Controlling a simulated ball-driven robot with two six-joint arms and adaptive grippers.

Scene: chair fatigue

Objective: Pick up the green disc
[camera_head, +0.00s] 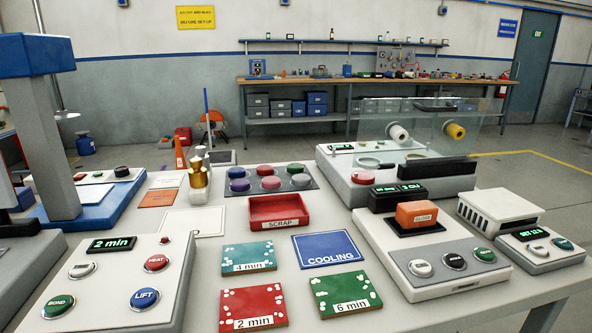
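The green disc (293,169) sits at the back right of a dark holder (312,187) in the middle of the table. It is one of several coloured discs set there in two rows. A red disc (265,170) is to its left and a pale grey disc (301,180) is in front of it. Nothing covers the green disc. Neither of my grippers shows in the head view.
A red SCRAP tray (280,225) stands in front of the holder, with a brass-and-white object (198,177) to its left. Coloured boards, including a green 6 min board (345,306), lie nearer. Control panels flank both sides; a blue press (40,55) stands left.

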